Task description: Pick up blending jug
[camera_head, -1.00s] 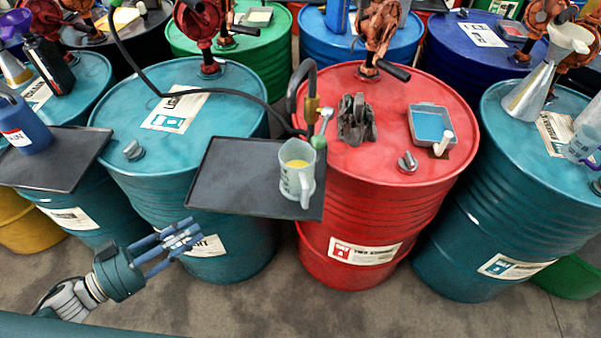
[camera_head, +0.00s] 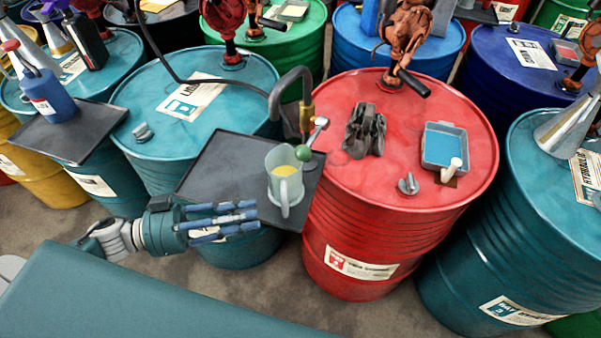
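The blending jug (camera_head: 284,184) is a pale translucent jug with yellow liquid inside. It stands upright on a dark tray (camera_head: 215,165) in front of the teal and red drums, its handle facing me. My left gripper (camera_head: 250,217) is below and left of the jug, its blue-grey fingers pointing right towards it, in front of the tray's front edge. The fingers look spread apart with nothing between them, and they do not appear to touch the jug. My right gripper is not in view.
The red drum (camera_head: 335,215) stands to the right, with a blue tray (camera_head: 444,147) and dark gloves (camera_head: 364,132) on top. A blue bottle (camera_head: 48,97) stands on another dark tray at left.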

